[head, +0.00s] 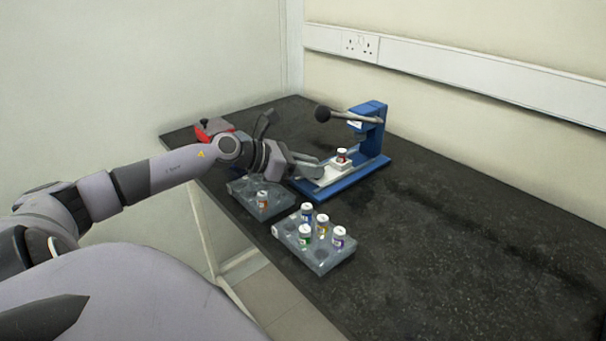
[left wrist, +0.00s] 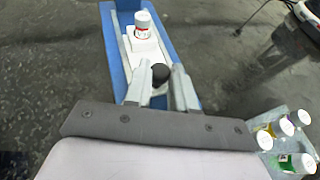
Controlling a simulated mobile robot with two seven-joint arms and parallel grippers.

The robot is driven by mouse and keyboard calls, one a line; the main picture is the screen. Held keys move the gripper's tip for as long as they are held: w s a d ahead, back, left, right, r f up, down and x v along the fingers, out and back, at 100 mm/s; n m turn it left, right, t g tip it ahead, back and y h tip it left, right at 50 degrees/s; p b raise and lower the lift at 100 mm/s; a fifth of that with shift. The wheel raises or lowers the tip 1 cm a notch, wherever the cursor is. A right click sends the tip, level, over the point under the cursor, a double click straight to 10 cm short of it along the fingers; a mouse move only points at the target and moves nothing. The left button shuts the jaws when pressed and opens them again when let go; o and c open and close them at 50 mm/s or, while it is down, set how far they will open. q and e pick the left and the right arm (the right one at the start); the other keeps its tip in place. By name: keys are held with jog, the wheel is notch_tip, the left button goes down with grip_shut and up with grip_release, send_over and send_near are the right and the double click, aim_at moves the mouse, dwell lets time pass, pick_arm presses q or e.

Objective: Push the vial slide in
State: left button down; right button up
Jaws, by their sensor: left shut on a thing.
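A blue press (head: 372,135) stands on the dark bench with a white slide (head: 344,165) on its base. A vial (head: 342,156) with a white cap and red label stands upright on the slide; the vial also shows in the left wrist view (left wrist: 143,25). My left gripper (head: 318,170) is low at the slide's near end. In the left wrist view its fingers (left wrist: 160,80) are shut on a dark round knob (left wrist: 159,72) in line with the slide (left wrist: 143,45). My right gripper is not in view.
A clear rack (head: 318,262) with several vials stands in front of the press. Another rack (head: 275,211) with an orange-labelled vial (head: 262,199) is under my left arm. The press's lever ball (head: 323,114) hangs above the gripper. The bench's right side is clear.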

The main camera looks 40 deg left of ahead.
aim_at(339, 158)
pick_arm(q)
jog(key=shift+w+d+f+b, duration=0.2)
jog(key=shift+w+b, duration=0.2)
jog(key=shift+w, duration=0.15)
jog(key=shift+w+r+b, duration=0.1)
jog(key=shift+w+b, duration=0.2)
jog(key=shift+w, duration=2.15)
jog(key=shift+w+r, duration=0.1)
jog(key=shift+w, duration=0.05)
jog(key=c, duration=1.2)
grip_release()
jog(key=shift+o, duration=1.2)
jog(key=shift+w+d, duration=0.1)
jog(key=shift+w, duration=0.1)
jog(key=shift+s, duration=0.1)
